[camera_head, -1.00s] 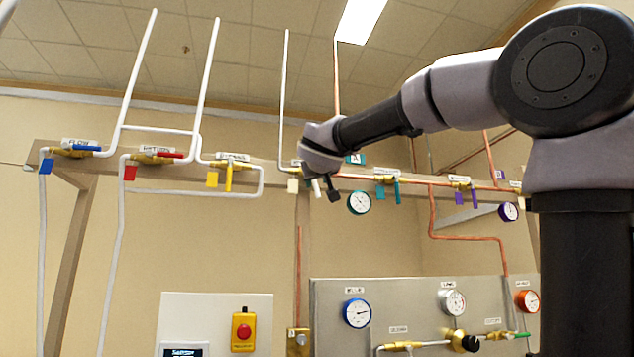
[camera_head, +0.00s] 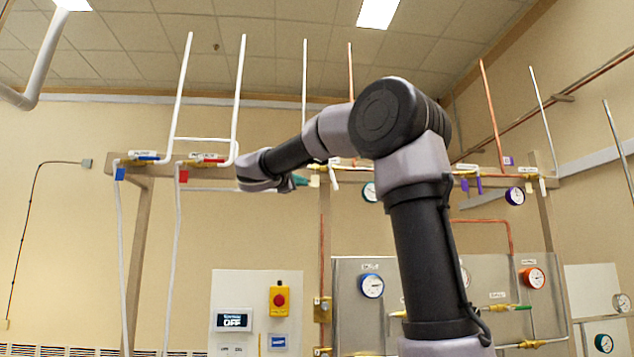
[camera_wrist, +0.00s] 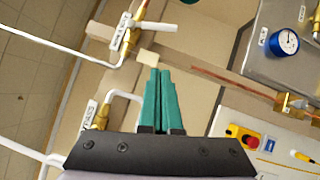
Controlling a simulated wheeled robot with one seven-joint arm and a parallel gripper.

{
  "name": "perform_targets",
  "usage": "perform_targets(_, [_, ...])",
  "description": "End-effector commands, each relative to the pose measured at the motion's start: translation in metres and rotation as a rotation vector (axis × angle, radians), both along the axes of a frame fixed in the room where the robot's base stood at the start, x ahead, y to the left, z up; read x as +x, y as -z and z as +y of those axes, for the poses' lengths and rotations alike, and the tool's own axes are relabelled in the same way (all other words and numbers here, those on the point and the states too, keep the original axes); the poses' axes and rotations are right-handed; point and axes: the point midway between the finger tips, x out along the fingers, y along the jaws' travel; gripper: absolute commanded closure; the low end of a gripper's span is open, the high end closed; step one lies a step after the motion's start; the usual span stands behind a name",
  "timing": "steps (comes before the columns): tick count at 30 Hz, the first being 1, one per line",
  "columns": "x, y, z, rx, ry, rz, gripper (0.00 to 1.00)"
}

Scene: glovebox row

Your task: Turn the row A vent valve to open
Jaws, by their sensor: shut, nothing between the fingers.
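A white-handled valve (camera_head: 334,176) with a pale tag (camera_head: 314,181) hangs on the wall rail just right of my gripper (camera_head: 294,181). In the wrist view this valve (camera_wrist: 122,32) is at the top, with its pale tag (camera_wrist: 147,57) beyond my fingertips. Its label is too small to read, so I cannot tell whether it is the vent valve. My gripper (camera_wrist: 160,72) has teal fingers, closed together and empty, apart from the handle. A brass valve (camera_wrist: 101,118) with a partly hidden label is left of the fingers; my gripper hides it in the head view.
White and copper pipes rise above. Below are a yellow box with a red button (camera_head: 279,300) and a gauge panel (camera_head: 345,275).

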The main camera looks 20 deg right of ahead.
Motion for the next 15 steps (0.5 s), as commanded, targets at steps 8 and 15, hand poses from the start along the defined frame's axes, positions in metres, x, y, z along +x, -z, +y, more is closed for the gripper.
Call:
perform_targets(8, [0.035,-0.007,-0.042,0.003,0.003,-0.001,1.00])
perform_targets(15, [0.057,-0.016,-0.080,0.003,0.002,-0.003,1.00])
